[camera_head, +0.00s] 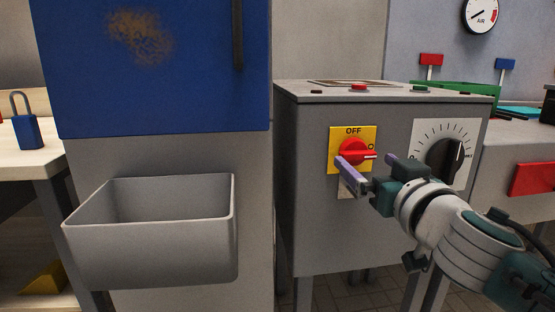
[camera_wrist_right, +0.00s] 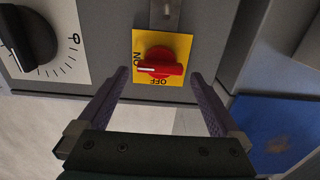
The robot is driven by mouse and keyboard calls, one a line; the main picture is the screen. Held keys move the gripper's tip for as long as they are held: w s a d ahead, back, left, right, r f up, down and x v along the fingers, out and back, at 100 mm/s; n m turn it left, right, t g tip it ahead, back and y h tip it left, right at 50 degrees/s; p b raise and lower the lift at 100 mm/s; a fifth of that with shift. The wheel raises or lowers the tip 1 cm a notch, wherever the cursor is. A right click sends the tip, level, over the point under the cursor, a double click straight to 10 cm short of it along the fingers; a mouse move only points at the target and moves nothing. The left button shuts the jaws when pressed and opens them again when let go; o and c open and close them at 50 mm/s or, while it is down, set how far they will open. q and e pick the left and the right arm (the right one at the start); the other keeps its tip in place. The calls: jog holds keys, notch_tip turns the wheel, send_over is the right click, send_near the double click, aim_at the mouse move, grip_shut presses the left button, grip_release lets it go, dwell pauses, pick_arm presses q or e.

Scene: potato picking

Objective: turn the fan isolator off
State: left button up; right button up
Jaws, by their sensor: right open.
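The fan isolator is a red rotary knob (camera_head: 354,152) on a yellow plate (camera_head: 336,138) on the front of a grey cabinet. OFF is printed at the plate's top in the head view. The knob's white mark points right, towards the ON side; the wrist view shows the mark at ON too. My right gripper (camera_head: 364,161) is open in front of the plate. In the right wrist view the knob (camera_wrist_right: 160,62) lies ahead between the two purple fingers, with gaps on both sides and no contact visible. My left gripper is out of view.
A black dial (camera_head: 445,155) on a white scale plate sits right of the isolator, behind my right wrist. A small metal tab is below the yellow plate. A grey open bin (camera_head: 150,262) and a blue panel (camera_head: 160,70) are to the left. Buttons are on the cabinet's top.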

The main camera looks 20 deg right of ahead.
aim_at(356, 154)
jog(key=shift+x, duration=1.3)
jog(key=shift+c, duration=0.4)
jog(key=c, duration=1.1)
